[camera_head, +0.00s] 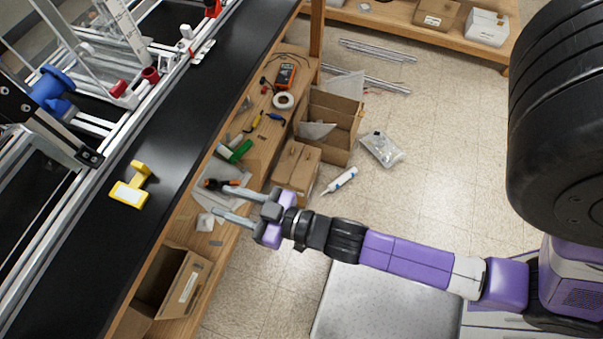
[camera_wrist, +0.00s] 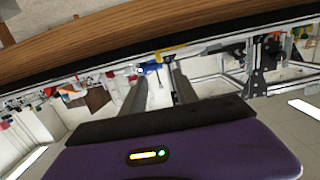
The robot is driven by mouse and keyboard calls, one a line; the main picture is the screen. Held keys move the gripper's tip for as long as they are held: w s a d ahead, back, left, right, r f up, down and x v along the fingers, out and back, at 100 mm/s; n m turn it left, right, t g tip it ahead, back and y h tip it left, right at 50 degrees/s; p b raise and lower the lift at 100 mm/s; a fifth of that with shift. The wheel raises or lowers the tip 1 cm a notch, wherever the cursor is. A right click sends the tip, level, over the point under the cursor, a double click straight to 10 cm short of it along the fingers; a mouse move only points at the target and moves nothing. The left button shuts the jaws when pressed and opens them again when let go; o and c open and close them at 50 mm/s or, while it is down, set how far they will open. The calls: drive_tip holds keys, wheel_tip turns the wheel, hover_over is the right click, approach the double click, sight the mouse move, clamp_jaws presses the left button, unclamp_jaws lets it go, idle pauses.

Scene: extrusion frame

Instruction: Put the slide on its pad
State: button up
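My gripper (camera_head: 222,201) is open, with its two grey fingers apart and nothing between them. It hangs over the wooden shelf, to the right of the black bench top (camera_head: 185,118) in the head view. In the wrist view my gripper (camera_wrist: 156,82) is also open and empty. A yellow bracket-like part (camera_head: 131,187) with a pale label lies on the black bench top, left of my gripper and apart from it. It also shows in the wrist view (camera_wrist: 171,50), beyond the fingertips. I cannot tell which part is the slide or which surface is its pad.
The extrusion frame (camera_head: 92,120) stands along the left, with a blue part (camera_head: 52,88) on it. Below the bench, the wooden shelf holds a multimeter (camera_head: 286,75), white tape roll (camera_head: 283,100) and open carton (camera_head: 172,284). More boxes stand on the floor.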

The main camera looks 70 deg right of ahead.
drive_tip(key=s+r+g, duration=0.1)
drive_tip(key=s+r, duration=0.3)
drive_tip(key=s, duration=0.5)
drive_tip(key=s+r, duration=0.4)
drive_tip(key=s, duration=0.4)
drive_tip(key=shift+s+d+r+g, duration=0.25)
drive_tip(key=shift+s+d+g, duration=0.1)
drive_tip(key=shift+s+g, duration=0.05)
drive_tip(key=o, duration=0.4)
drive_tip(key=shift+s+r, duration=0.25)
drive_tip(key=shift+r, duration=0.05)
